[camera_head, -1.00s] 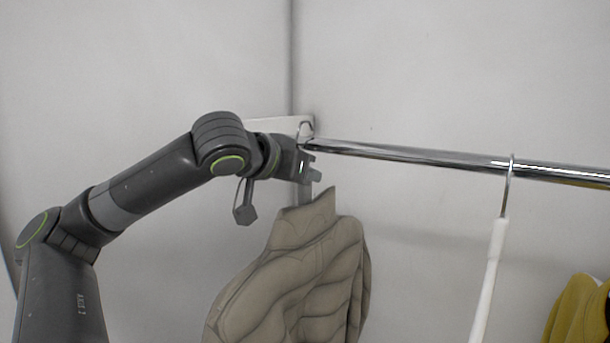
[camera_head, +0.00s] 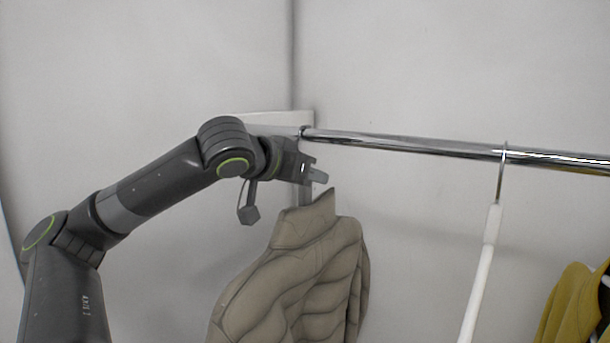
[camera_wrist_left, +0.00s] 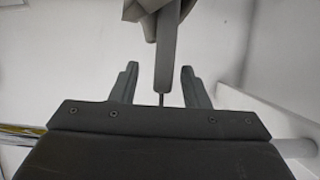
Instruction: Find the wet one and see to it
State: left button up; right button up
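A beige quilted jacket (camera_head: 300,265) hangs near the left end of the rail, its lower part cut off by the frame. My left gripper (camera_head: 316,175) is just above its collar, near the rail's end. In the left wrist view, the fingers of my left gripper (camera_wrist_left: 160,68) are spread, with a grey hanger neck (camera_wrist_left: 167,50) between them and small gaps on both sides. A bit of the jacket (camera_wrist_left: 148,8) shows at the top there. A yellow garment (camera_head: 570,310) is partly visible at the lower right. I cannot tell whether either garment is wet. My right gripper is out of view.
A chrome rail (camera_head: 400,143) runs from the wall bracket (camera_head: 285,118) to the right edge. A white hanger (camera_head: 485,265) hangs on it between the two garments; its lower end is out of frame. Pale walls stand close behind. The rail between jacket and white hanger is clear.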

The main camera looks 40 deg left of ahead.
pick_arm(q)
jog(key=shift+w+f, duration=0.1)
jog(key=shift+f, duration=0.05)
jog(key=shift+s+a+b, duration=0.1)
jog(key=shift+s+b, duration=0.5)
jog(key=shift+b, duration=0.2)
jog(key=b+v, duration=0.4)
jog(key=v, duration=0.2)
jog(key=shift+s+b, duration=0.1)
jog(key=shift+b, duration=0.3)
pick_arm(e)
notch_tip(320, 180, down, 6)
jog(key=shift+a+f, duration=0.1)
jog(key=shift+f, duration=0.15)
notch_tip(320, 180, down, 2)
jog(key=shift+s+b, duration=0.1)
jog(key=shift+b, duration=0.9)
pick_arm(q)
jog(key=v, duration=1)
jog(key=shift+d+r, duration=0.25)
jog(key=shift+r, duration=0.25)
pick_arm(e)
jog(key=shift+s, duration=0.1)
